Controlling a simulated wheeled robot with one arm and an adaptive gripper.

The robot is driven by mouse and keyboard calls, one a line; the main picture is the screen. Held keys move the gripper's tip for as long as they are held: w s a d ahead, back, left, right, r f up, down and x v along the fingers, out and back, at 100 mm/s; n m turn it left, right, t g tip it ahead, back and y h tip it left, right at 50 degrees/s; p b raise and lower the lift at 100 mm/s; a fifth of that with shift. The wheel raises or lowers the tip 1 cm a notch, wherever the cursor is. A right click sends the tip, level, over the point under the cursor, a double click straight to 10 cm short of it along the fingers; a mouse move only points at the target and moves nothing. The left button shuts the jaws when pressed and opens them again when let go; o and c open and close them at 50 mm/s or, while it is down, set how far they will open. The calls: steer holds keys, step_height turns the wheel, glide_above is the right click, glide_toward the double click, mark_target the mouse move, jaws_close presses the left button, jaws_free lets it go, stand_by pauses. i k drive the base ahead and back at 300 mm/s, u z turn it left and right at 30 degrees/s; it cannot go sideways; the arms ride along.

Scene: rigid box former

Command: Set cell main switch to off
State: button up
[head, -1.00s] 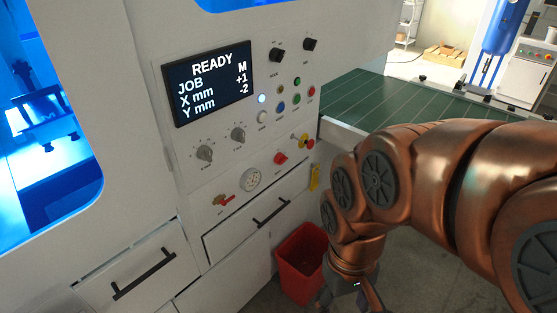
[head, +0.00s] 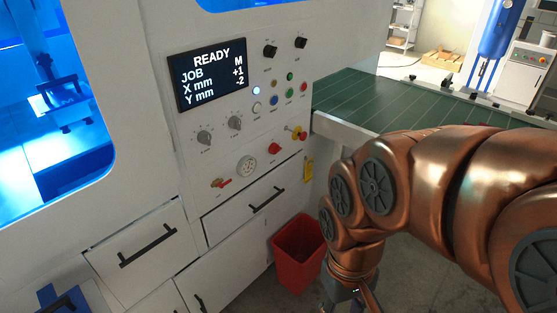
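The machine's white control panel fills the middle of the head view, with a lit display (head: 207,76) reading READY. Low on the panel are a red rotary knob (head: 274,148), a red-and-yellow switch (head: 297,132) at the right edge, and a red lever handle (head: 221,183) at the lower left. Which of them is the cell main switch cannot be told, as the labels are too small to read. My gripper (head: 353,301) hangs at the bottom edge, partly cut off, below and right of the panel and apart from it. Its fingertips are not clear.
Two grey knobs (head: 220,130) and several coloured buttons sit above the red controls. Drawers with black handles (head: 266,200) are below. A red bin (head: 298,254) stands on the floor close to my gripper. A green conveyor table (head: 400,103) lies behind my arm.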

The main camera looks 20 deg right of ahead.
mark_target(274, 149)
steer(key=z, duration=0.2)
steer(key=i, duration=0.35)
steer(key=u, duration=1.3)
